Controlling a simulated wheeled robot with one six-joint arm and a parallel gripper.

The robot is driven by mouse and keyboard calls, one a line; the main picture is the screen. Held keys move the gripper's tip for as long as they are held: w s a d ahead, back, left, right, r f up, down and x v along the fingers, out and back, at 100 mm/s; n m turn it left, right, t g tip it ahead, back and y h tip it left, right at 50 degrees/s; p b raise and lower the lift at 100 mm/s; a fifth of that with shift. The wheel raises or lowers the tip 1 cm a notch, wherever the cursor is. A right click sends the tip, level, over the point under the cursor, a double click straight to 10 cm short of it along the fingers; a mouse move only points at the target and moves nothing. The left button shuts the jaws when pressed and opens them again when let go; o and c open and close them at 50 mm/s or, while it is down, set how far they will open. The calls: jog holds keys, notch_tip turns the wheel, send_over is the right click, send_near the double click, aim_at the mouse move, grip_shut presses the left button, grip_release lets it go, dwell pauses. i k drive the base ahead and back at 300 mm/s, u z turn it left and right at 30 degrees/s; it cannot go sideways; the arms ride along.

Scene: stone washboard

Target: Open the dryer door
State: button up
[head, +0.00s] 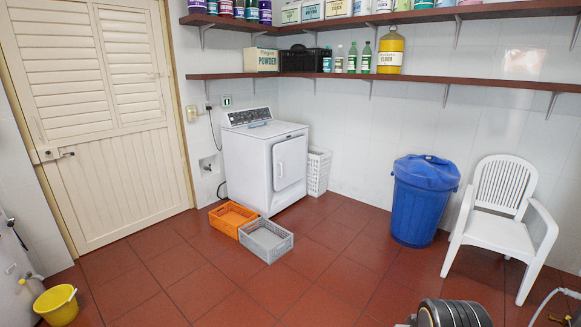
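The white dryer (262,165) stands against the back wall, left of the picture's middle, with a dark control panel (248,116) on top. Its door (291,163) is on the face turned to the right and front, and looks shut. A small dark handle mark (280,169) shows near the door's left edge. My gripper is not in view. A dark, ridged round part at the bottom edge, right of the middle, may belong to my arm; no fingers show there.
An orange crate (214,210) and a grey crate (287,241) lie on the floor before the dryer. A white basket (319,173) stands right of it. A blue bin (412,211) and white chair (495,233) stand farther right. The red tiled floor (330,268) is clear in the middle.

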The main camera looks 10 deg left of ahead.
aim_at(289, 156)
jog(key=z, duration=0.45)
jog(key=k, duration=0.55)
jog(key=z, duration=0.5)
jog(key=i, duration=0.9)
jog(key=u, duration=0.35)
jog(key=i, duration=2.35)
jog(key=u, duration=0.45)
jog(key=i, duration=2.45)
jog(key=u, duration=0.7)
jog(key=i, duration=1.35)
jog(key=u, duration=2)
jog(key=i, duration=1.1)
jog(key=u, duration=1.15)
jog(key=i, duration=0.25)
jog(key=u, duration=0.05)
